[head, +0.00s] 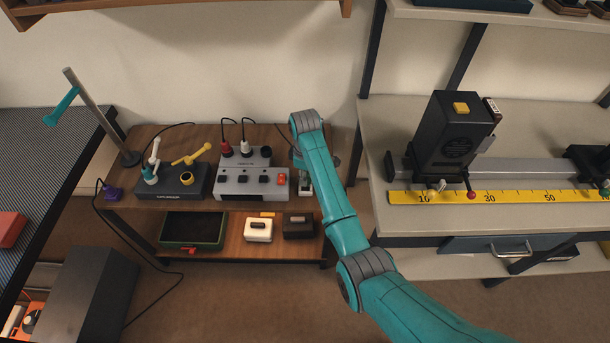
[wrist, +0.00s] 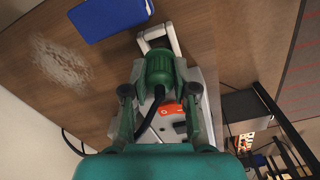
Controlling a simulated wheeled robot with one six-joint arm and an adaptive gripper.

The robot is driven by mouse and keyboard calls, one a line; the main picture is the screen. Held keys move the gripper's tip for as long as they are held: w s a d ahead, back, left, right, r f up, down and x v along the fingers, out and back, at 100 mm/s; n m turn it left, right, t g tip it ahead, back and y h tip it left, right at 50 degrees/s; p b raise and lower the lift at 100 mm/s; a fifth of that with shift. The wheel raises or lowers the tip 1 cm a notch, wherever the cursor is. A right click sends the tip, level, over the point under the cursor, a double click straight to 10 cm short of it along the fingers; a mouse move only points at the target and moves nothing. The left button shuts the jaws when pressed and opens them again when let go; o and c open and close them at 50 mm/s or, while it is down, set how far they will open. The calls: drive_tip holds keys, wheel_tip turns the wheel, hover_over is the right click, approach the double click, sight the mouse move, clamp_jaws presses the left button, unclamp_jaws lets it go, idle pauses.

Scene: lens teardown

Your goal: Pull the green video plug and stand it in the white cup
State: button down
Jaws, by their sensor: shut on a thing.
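The green video plug (wrist: 158,68) is between the two fingers of my gripper (wrist: 160,90) in the wrist view, with its dark cable curving back toward my palm. My gripper is shut on it. A pale U-shaped piece (wrist: 160,33) stands around the plug's far end; I cannot tell whether the plug is seated in it or apart. In the head view my gripper (head: 304,178) is low at the right end of the wooden bench, just right of the grey switch box (head: 228,188). My arm hides most of the plug there. I cannot make out a white cup for certain.
Red (head: 226,148) and white (head: 246,148) plugs stand on the grey box. A black box (head: 172,192) with levers is to its left. A white box (head: 258,229) and a green tray (head: 192,230) are on the lower shelf. A blue object (wrist: 108,16) lies near my gripper.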

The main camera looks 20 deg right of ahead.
drive_tip(key=shift+f, duration=1.5)
idle(0.9)
drive_tip(key=c, duration=0.8)
unclamp_jaws()
drive_tip(key=shift+r, duration=0.1)
wheel_tip(320, 180, up, 12)
drive_tip(key=shift+f, duration=0.1)
